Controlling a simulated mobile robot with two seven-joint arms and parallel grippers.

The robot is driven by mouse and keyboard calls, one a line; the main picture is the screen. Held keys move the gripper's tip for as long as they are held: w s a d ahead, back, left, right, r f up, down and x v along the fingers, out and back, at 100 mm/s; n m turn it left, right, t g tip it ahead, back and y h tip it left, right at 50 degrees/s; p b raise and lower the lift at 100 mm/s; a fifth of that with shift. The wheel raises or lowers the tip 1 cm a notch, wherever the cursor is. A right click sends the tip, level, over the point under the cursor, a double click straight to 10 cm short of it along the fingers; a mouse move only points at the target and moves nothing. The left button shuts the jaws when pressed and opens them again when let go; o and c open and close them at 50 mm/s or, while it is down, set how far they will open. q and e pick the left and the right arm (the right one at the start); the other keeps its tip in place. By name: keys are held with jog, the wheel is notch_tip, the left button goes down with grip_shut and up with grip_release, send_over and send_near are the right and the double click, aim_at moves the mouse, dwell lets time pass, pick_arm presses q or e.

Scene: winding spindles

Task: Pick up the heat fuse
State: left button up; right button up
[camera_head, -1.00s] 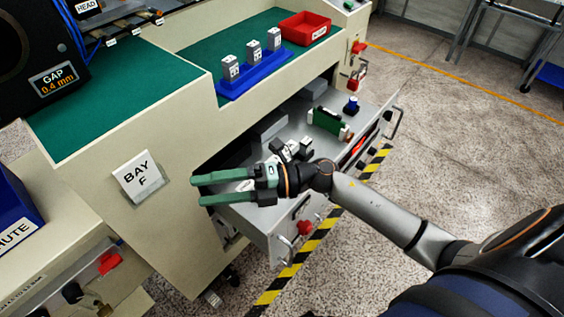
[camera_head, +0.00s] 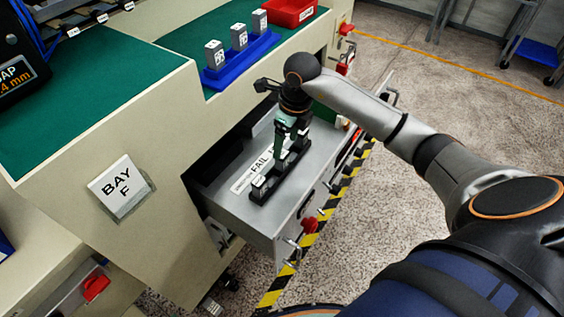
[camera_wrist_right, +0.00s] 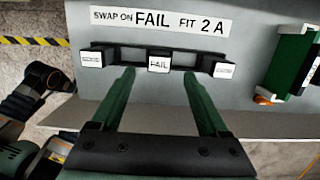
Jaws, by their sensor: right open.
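The black holder (camera_head: 267,195) lies in the open grey drawer, below my right gripper (camera_head: 280,150). My left gripper is out of view.
A sign (camera_wrist_right: 160,22) reading SWAP ON FAIL FIT 2 A lies beside the holder. A green part (camera_wrist_right: 290,62) stands to its right. On the bench, a blue rack (camera_head: 240,68) holds three grey blocks near a red tray (camera_head: 290,14).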

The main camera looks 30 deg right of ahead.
aim_at(283, 154)
jog(key=shift+w+a+f, duration=0.1)
jog(key=shift+w+f, duration=0.05)
jog(key=shift+f, duration=0.9)
jog(key=shift+w+a+f, duration=0.1)
jog(key=shift+w+f, duration=0.05)
jog(key=shift+f, duration=0.9)
jog(key=shift+w+a+f, duration=0.1)
jog(key=shift+w+f, duration=0.05)
jog(key=shift+f, duration=0.9)
jog(key=shift+c, duration=0.3)
grip_shut()
